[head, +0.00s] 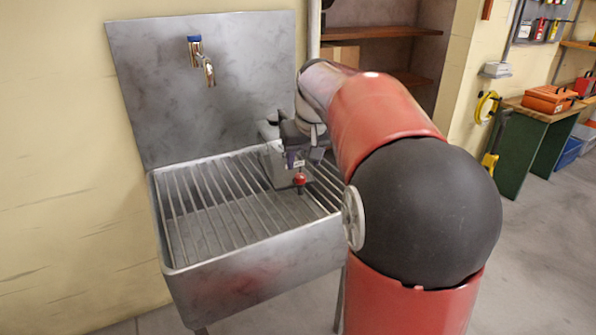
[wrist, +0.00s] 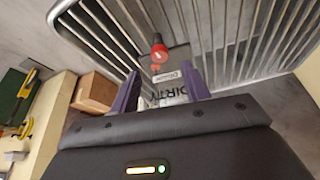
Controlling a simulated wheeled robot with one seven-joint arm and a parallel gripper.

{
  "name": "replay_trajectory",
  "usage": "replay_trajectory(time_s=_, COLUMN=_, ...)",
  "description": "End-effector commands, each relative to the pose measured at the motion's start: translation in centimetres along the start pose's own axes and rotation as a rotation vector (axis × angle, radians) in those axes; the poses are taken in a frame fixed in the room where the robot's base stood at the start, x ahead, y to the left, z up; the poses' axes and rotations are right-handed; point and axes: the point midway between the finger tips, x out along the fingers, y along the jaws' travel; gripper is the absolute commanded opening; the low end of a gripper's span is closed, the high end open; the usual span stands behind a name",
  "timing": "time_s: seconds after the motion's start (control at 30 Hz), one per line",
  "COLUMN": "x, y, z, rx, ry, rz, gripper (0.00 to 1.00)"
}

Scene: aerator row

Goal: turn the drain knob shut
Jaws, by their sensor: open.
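The drain knob (head: 300,179) is a small red knob low on the front of a grey metal unit (head: 276,165) standing on the sink's grate. In the wrist view the red knob (wrist: 159,52) has a dark end and shows just beyond the fingertips, a little left of the middle between them. My gripper (head: 291,158) is close to the unit in the head view. In the wrist view its two purple fingers (wrist: 160,76) are apart, with a lettered label (wrist: 168,94) between them. I see no contact with the knob. The arm hides part of the unit.
The steel sink (head: 250,282) has a slatted grate and a high back panel (head: 160,100). A brass tap (head: 203,62) hangs on the panel. Wooden shelves (head: 385,31) stand behind. A green bench (head: 520,150) with an orange toolbox (head: 549,99) is at right.

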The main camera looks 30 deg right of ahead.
Motion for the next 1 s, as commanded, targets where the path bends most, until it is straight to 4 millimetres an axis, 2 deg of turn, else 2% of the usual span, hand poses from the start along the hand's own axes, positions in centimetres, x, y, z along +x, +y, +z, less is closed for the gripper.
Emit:
replay_trajectory(time_s=0.1, x=2.3, y=0.0, z=0.1, rx=0.001, ry=-0.002, rz=-0.001, gripper=0.46)
replay_trajectory(time_s=0.3, x=4.7, y=0.0, z=0.0, rx=0.0, ry=0.0, rz=-0.001, gripper=0.46)
replay_trajectory(time_s=0.67, x=5.4, y=0.0, z=0.0, rx=0.001, ry=0.002, rz=-0.001, gripper=0.46)
replay_trajectory(time_s=0.77, x=5.3, y=0.0, z=0.0, rx=0.001, ry=0.002, rz=-0.001, gripper=0.36)
replay_trajectory(time_s=1.0, x=5.3, y=0.0, z=0.0, rx=0.001, ry=0.002, rz=-0.001, gripper=0.04)
